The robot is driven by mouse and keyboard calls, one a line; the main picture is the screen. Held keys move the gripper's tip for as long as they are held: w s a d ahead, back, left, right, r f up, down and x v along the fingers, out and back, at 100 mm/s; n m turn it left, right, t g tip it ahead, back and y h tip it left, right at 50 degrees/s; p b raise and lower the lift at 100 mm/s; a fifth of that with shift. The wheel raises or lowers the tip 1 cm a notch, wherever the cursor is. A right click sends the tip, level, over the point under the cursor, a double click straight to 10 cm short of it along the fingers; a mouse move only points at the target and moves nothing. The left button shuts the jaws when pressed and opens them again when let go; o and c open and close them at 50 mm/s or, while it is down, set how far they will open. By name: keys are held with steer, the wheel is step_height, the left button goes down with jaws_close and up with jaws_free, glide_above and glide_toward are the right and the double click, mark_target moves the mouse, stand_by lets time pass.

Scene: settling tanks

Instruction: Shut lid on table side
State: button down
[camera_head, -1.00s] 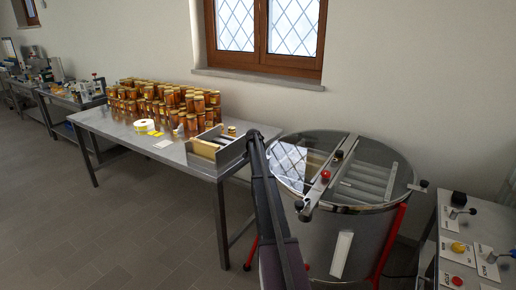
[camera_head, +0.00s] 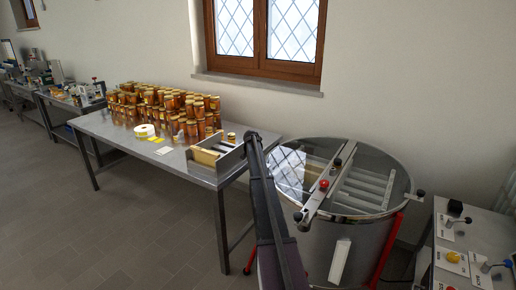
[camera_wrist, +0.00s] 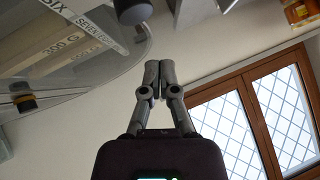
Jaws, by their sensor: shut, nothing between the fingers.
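The round steel drum (camera_head: 375,229) stands right of the table (camera_head: 117,133), with a metal bar (camera_head: 333,178) across its top. The clear lid half on the table side (camera_head: 289,168) looks flat, with a window reflection on it; I cannot tell if it is fully seated. A dark knob (camera_head: 298,216) shows at its near edge. In the wrist view, a clear curved pane (camera_wrist: 75,60) fills the upper left, and a dark knob (camera_wrist: 132,10) is at the top. My gripper (camera_wrist: 152,70) is shut and empty, apart from the pane in that view. The head view does not show my fingertips clearly.
A control bench (camera_head: 480,236) is at the right. The floor before the table is clear.

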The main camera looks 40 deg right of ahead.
steer(key=s+a+r+p, duration=0.2)
steer(key=a+r+p, duration=0.3)
steer(key=shift+a+r, duration=0.15)
steer(key=shift+r, duration=0.25)
stand_by(0.6)
steer(key=s+a+f+n+g+y+b, duration=0.1)
steer(key=s+a+f+n, duration=0.1)
steer(key=s+a, duration=0.65)
steer(key=s+a+f+n+g+y, duration=0.1)
steer(key=s+a+f+n+y, duration=0.15)
steer(key=a, duration=1.05)
steer(key=s+a+f+n+g+y+b, duration=0.1)
steer(key=s+a+f+n, duration=0.1)
steer(key=s+a, duration=0.6)
steer(key=s+a+f+n+g+y, duration=0.1)
steer(key=s+a+n, duration=0.2)
steer(key=s+a, duration=0.5)
steer(key=s+a+f+n+g, duration=0.1)
steer(key=s+a+n, duration=0.2)
steer(key=s+a, duration=0.5)
steer(key=s+a+f+n+g+y+b, duration=0.1)
steer(key=s+a+n, duration=0.2)
steer(key=s+a, duration=0.6)
steer(key=shift+s+f+g+y, duration=0.15)
steer(key=shift+s+g+y, duration=0.15)
steer(key=shift+s+y, duration=0.1)
